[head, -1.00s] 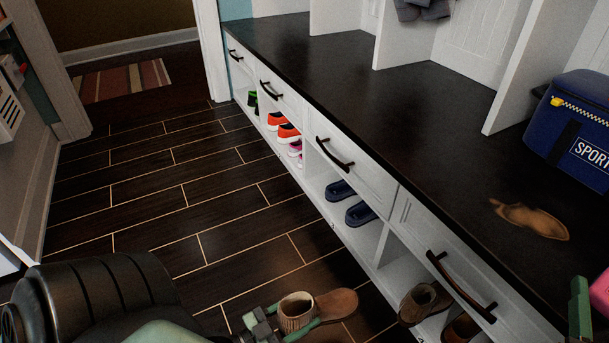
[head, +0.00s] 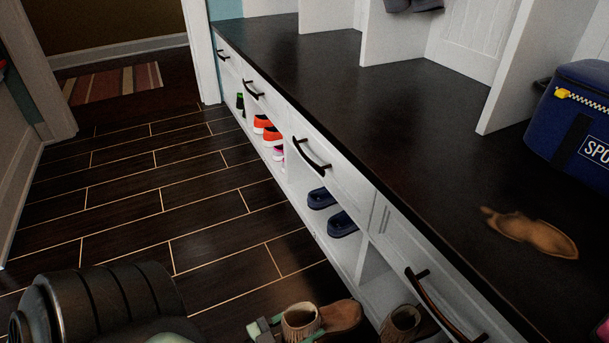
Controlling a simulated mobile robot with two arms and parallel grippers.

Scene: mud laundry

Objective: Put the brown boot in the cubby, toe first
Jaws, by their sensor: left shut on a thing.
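The brown boot (head: 341,315) is at the bottom of the head view, just outside the lower front of the bench, with its opening up and its toe pointing right toward the cubbies. My left gripper (head: 296,335) is shut on the boot around its ankle; its pale green fingers show at the boot's left and near side. Another brown boot (head: 402,322) sits in the nearest lower cubby (head: 383,293), with its lower part cut off by the frame. My right gripper is not in view.
Blue slippers (head: 343,223) fill the neighbouring cubby; red-orange shoes (head: 268,130) sit farther along. Dark drawer handles (head: 437,308) jut out above the cubbies. The floor at left is clear.

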